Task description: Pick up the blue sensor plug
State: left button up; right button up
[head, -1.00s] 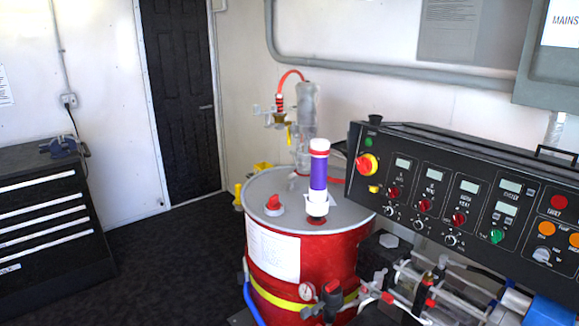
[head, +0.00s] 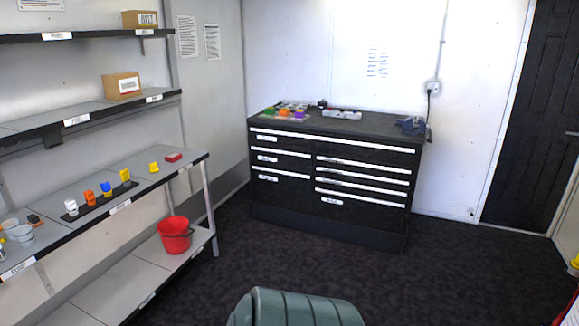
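A small blue item (head: 106,187), which may be the blue sensor plug, stands on a dark strip on the middle-height shelf at the left of the head view. A white item (head: 71,208) and an orange item (head: 89,197) stand to its left on the strip. A yellow and blue item (head: 125,175) stands to its right. They are too small to tell their exact shapes. Neither of my grippers is in view.
The shelf rack (head: 140,185) also bears a yellow item (head: 153,166), a red block (head: 172,158) and tubs. A red bucket (head: 175,237) stands on its lower shelf. A black drawer cabinet (head: 335,175) stands at the back wall. The dark floor (head: 400,275) before it is clear.

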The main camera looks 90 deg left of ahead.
aim_at(106, 186)
jog(key=u, duration=3.95)
jog(key=i+l+u, duration=0.1)
jog(key=i+l, duration=0.3)
jog(key=i+l+u, duration=0.1)
jog(key=i+l, duration=0.6)
jog(key=l, duration=0.2)
jog(key=i+l+u, duration=0.15)
jog(key=i+l, duration=0.2)
jog(key=i+l+u, duration=0.1)
jog(key=i+l, duration=0.25)
jog(key=l, duration=0.25)
jog(key=i+l+u, duration=0.1)
jog(key=i+l, duration=0.2)
jog(key=l, duration=0.2)
jog(key=i+l, duration=0.3)
jog(key=l, duration=0.25)
jog(key=i+l+u, duration=0.15)
jog(key=i+l, duration=0.15)
jog(key=l, duration=0.25)
